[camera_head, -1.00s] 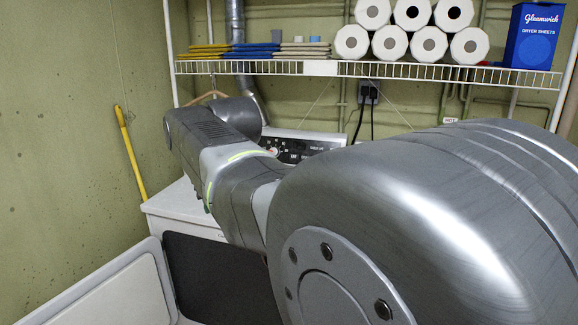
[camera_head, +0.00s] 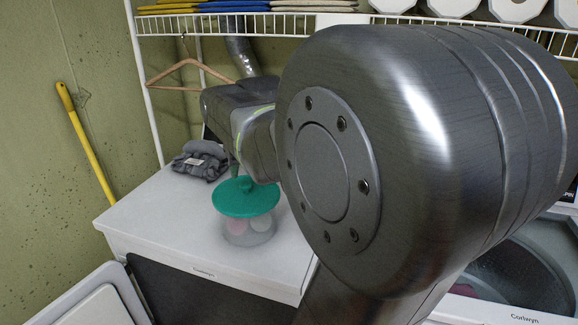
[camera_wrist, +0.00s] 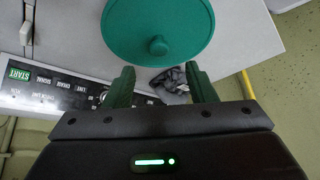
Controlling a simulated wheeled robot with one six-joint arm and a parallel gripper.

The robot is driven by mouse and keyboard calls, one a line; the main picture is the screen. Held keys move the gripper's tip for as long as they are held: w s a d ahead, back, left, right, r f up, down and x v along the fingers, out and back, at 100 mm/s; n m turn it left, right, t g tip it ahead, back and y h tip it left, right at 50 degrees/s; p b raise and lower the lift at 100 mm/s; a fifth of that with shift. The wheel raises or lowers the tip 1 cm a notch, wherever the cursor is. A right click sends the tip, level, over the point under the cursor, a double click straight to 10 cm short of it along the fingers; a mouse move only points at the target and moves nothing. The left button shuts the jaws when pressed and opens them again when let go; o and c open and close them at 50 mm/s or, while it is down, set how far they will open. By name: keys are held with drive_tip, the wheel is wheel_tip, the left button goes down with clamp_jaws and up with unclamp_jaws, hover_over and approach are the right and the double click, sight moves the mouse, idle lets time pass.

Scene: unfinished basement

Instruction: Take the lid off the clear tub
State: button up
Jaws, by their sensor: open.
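The clear tub (camera_head: 250,230) stands upright on the white dryer top, with pale and pinkish contents showing through its wall. Its round teal lid (camera_head: 233,203) is on it, with a small round knob (camera_head: 245,184) in the middle. In the wrist view the lid (camera_wrist: 158,18) fills the top centre, and its knob (camera_wrist: 158,46) lies just ahead of the gap between the fingers. My gripper (camera_wrist: 160,82) is open and empty, its two green fingers apart and not touching the knob. In the head view my arm hides most of the gripper.
The dryer top (camera_head: 150,215) is clear left of the tub. A folded grey cloth (camera_head: 201,160) lies behind it. A wooden hanger (camera_head: 185,75) hangs from the wire shelf (camera_head: 250,24). An open washer (camera_head: 520,275) stands at right. A yellow pole (camera_head: 85,145) leans on the wall.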

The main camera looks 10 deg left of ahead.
sight(246, 184)
drive_tip(key=shift+x, duration=3.8)
drive_tip(key=shift+w, duration=0.1)
drive_tip(key=c, duration=1)
